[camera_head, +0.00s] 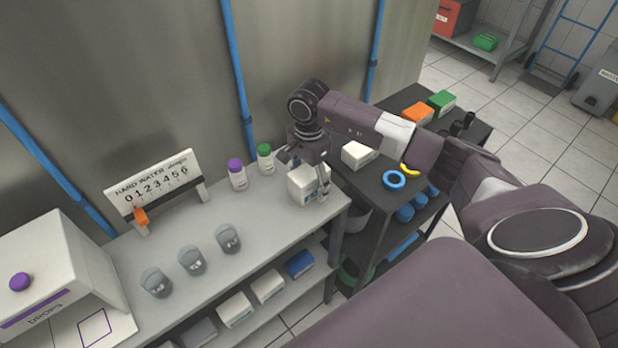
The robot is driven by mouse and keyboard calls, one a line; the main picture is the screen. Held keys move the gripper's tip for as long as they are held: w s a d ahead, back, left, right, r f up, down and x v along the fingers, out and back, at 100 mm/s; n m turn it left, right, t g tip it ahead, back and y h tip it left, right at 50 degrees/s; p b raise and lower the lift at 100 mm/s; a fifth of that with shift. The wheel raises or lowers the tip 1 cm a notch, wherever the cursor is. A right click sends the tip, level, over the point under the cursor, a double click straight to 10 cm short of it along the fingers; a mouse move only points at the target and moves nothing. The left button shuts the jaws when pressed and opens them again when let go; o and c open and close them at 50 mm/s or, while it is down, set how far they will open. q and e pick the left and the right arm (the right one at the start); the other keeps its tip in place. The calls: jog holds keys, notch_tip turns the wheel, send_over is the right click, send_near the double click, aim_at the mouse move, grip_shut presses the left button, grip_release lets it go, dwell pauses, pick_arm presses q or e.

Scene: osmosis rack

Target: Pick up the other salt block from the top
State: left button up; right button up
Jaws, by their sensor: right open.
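A white block (302,187) sits at the right end of the grey bench. My right gripper (305,174) is above it, pointing down, with its fingers open on either side of the block. Whether the fingers touch it, I cannot tell. A second white block (358,154) lies on the dark cart's top, just right of the gripper and under my right arm. No label on either block can be read. My left gripper is not in view.
Purple-capped (237,174) and green-capped (265,158) bottles stand close left of the gripper. Several grey cups line the bench (190,220). The dark cart (375,182) holds a blue ring (394,179), a yellow piece (410,169), orange (417,113) and green (441,103) boxes.

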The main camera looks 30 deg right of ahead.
grip_shut()
jog(key=shift+w, duration=0.15)
dwell(0.5)
jog(key=shift+r, duration=0.1)
